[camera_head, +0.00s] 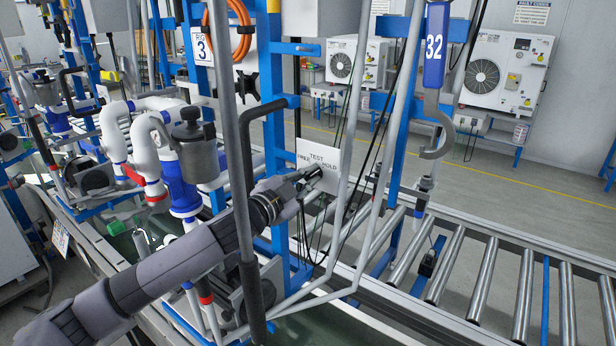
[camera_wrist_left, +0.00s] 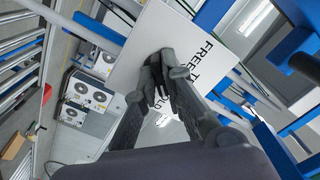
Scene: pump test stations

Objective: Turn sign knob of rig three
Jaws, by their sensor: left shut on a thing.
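The white sign (camera_head: 337,158) reads TEST at the top, FREE at the left and HOLD at the right. It is mounted on the blue frame of the rig with the number 3 plate (camera_head: 201,46). My left gripper (camera_head: 311,173) reaches it from the lower left, its fingertips at the middle of the sign. In the left wrist view the fingers (camera_wrist_left: 164,72) close together in front of the sign (camera_wrist_left: 150,35). They are shut on the sign knob, which they hide, so its pointing direction cannot be told. My right gripper is not in view.
A dark upright pipe (camera_head: 246,190) stands close beside my left arm. Thin grey poles (camera_head: 352,130) and cables pass near the sign. A large grey hook (camera_head: 437,135) hangs under the blue 32 block (camera_head: 436,46). A roller conveyor (camera_head: 480,275) runs at the right.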

